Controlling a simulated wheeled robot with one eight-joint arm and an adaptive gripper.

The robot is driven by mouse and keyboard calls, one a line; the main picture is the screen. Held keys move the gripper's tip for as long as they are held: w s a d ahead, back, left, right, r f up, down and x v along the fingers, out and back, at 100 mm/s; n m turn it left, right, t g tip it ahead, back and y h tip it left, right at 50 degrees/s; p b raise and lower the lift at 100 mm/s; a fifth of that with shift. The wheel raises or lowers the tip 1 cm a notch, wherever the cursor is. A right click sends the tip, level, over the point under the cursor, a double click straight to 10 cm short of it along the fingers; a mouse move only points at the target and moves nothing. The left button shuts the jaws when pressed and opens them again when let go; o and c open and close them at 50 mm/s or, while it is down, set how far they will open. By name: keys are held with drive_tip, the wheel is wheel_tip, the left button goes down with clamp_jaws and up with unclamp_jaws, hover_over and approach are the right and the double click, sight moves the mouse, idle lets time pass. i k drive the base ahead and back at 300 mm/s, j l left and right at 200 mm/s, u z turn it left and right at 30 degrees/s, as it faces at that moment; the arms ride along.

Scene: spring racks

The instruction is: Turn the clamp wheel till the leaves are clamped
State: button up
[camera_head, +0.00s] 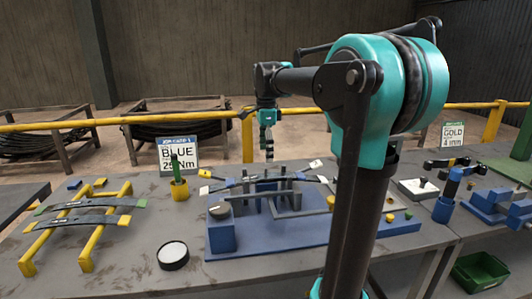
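The leaves (268,191) lie as grey curved strips in the clamp fixture on a blue base plate (285,238) in the middle of the table. Several dark upright posts stand around them. My gripper (269,155) points down above the back of the fixture, at the end of my teal and dark arm. Its fingers are too small to tell open from shut. My arm hides part of the fixture's right side.
A yellow rack (90,252) with two dark leaves stands at the left. Signs read BLUE 25 Nm (177,157) and GOLD 4 mm (452,135). Blue blocks (489,207) and a green bin (480,271) are at the right.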

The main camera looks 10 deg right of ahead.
sight(218, 209)
drive_tip(key=k, duration=1)
